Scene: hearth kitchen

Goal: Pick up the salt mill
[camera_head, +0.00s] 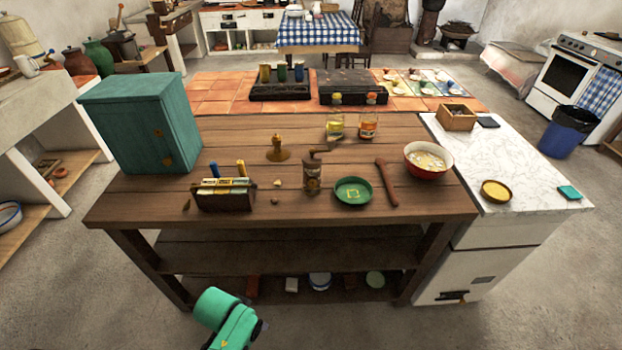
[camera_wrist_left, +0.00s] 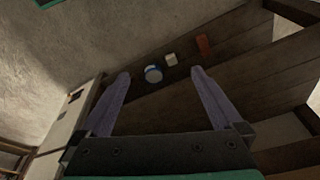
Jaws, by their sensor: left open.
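A brown mill with a crank handle on top (camera_head: 312,178) stands upright on the wooden table (camera_head: 240,135), near its front middle. It looks like the salt mill, but I cannot read its label. The mill does not show in the left wrist view. My left gripper (camera_wrist_left: 160,74) is open, with nothing between its fingers. Beyond the fingers are the table's lower shelf and the floor. In the head view my green left arm is low in front of the table, and its fingers cannot be made out. My right gripper is not in view.
A green plate (camera_head: 353,191) and a wooden pin (camera_head: 386,182) lie right of the mill; a caddy (camera_head: 224,195) stands left. A brown wooden piece (camera_head: 277,151) and glass jars (camera_head: 335,127) are behind. A teal cabinet (camera_head: 140,125) fills the left end. The lower shelf holds a blue-white tin (camera_wrist_left: 153,74).

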